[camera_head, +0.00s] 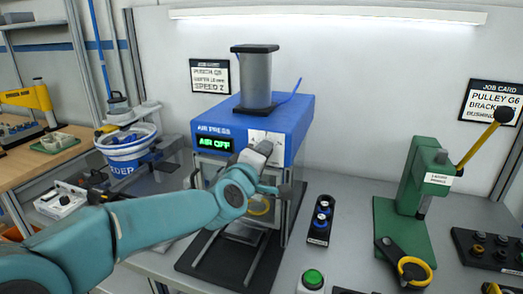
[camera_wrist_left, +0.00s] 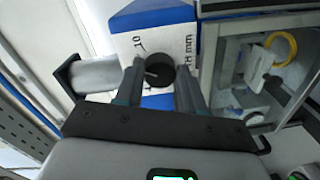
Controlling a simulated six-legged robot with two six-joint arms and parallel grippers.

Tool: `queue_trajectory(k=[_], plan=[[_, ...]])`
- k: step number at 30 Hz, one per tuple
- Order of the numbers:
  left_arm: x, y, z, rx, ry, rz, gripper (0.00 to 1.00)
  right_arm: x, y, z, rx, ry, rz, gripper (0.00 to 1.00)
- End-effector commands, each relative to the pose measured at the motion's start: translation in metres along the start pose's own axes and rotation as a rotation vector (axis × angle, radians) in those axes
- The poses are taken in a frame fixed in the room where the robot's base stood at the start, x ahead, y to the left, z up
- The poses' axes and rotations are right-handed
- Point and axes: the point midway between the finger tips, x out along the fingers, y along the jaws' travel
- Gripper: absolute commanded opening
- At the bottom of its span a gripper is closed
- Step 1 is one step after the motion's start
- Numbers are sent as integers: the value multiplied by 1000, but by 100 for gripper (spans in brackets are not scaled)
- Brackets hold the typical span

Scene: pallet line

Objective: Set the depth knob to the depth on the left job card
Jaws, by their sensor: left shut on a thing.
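The depth knob (camera_wrist_left: 159,69) is a round black knob on a white scale plate, on the front of the blue press (camera_head: 298,120). In the left wrist view, a "10" and "mm" show on the plate. My left gripper (camera_head: 262,148) is shut on the knob, one finger on each side. In the head view, the gripper hides the knob and part of its scale, so I cannot read the setting. The left job card (camera_head: 210,76) hangs on the wall behind the press; its lines are too small to read surely. My right gripper is not in view.
The press display (camera_head: 215,144) reads "AIR OFF". A blue-and-white feeder bowl (camera_head: 126,150) stands left of the press. A two-button box (camera_head: 321,219), a green button (camera_head: 312,278) and a green lever press (camera_head: 412,190) stand to the right. A second job card (camera_head: 491,102) hangs at right.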

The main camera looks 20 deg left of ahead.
Motion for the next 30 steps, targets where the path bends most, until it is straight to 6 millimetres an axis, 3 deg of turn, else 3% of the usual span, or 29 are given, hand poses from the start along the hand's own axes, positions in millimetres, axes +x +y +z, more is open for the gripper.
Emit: queue_trajectory(k=[15,30], plan=[[0,1,0,404,25,-7,8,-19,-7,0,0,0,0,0],[0,0,-1,531,34,-8,8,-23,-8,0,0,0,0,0]])
